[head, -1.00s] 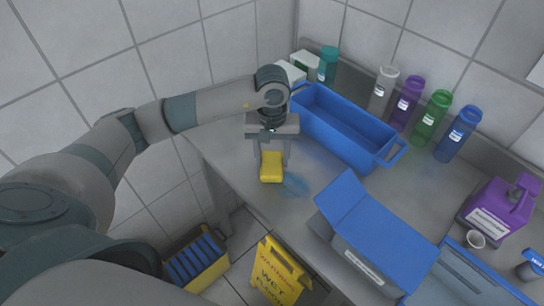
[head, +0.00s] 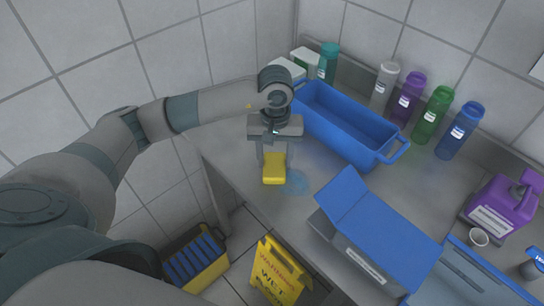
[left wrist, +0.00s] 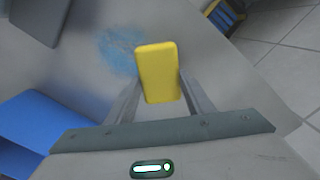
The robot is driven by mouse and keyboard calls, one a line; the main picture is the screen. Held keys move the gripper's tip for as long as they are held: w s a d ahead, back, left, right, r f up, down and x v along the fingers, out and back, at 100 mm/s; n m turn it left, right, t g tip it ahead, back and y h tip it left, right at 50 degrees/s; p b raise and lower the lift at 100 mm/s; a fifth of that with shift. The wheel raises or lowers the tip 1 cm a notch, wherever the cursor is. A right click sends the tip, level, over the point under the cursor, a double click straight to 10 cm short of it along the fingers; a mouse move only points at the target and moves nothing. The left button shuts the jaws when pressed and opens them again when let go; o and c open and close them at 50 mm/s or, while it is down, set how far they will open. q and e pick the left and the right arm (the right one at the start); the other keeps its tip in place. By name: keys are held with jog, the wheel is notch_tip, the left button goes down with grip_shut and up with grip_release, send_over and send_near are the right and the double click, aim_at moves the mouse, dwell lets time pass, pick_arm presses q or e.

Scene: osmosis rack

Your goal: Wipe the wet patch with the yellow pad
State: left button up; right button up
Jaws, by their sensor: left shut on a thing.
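The yellow pad (head: 274,170) is between the fingers of my left gripper (head: 273,158), which is shut on it. It also shows in the left wrist view (left wrist: 158,72), with a finger on each side. The wet patch (head: 296,182) is a bluish smear on the grey counter, just right of the pad in the head view. In the left wrist view the patch (left wrist: 118,48) lies just left of the pad and reaches its edge. I cannot tell whether the pad touches the counter. My right gripper is not in view.
A blue bin (head: 345,125) stands behind the patch, and a blue-lidded box (head: 375,235) to its right. Several bottles line the back wall. A purple jug (head: 503,205) is at the far right. A yellow wet-floor sign (head: 277,272) stands below the counter's front edge.

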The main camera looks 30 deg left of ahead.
pick_arm(q)
jog(key=shift+s+d+r+b, duration=0.1)
jog(key=shift+s+d+b, duration=0.1)
jog(key=shift+d, duration=0.4)
jog(key=shift+s+d+b, duration=0.15)
jog(key=shift+s+d, duration=0.05)
jog(key=shift+d, duration=0.4)
jog(key=shift+d, duration=0.1)
jog(key=shift+s+d+f+b, duration=0.1)
jog(key=shift+s+d+b, duration=0.1)
jog(key=shift+d+b, duration=0.25)
jog(key=shift+s+d+f+b, duration=0.1)
jog(key=shift+s+d+b, duration=0.1)
jog(key=shift+d, duration=0.45)
jog(key=shift+s+d, duration=0.25)
jog(key=shift+d, duration=0.25)
jog(key=shift+d+b, duration=0.1)
jog(key=shift+b, duration=0.2)
jog(key=shift+s+d+b, duration=0.25)
jog(key=shift+d+b, duration=0.05)
jog(key=shift+d, duration=0.35)
jog(key=shift+s+d+b, duration=0.2)
jog(key=shift+d+b, duration=0.1)
jog(key=shift+d, duration=0.35)
jog(key=shift+s+d, duration=0.1)
jog(key=shift+s, duration=0.05)
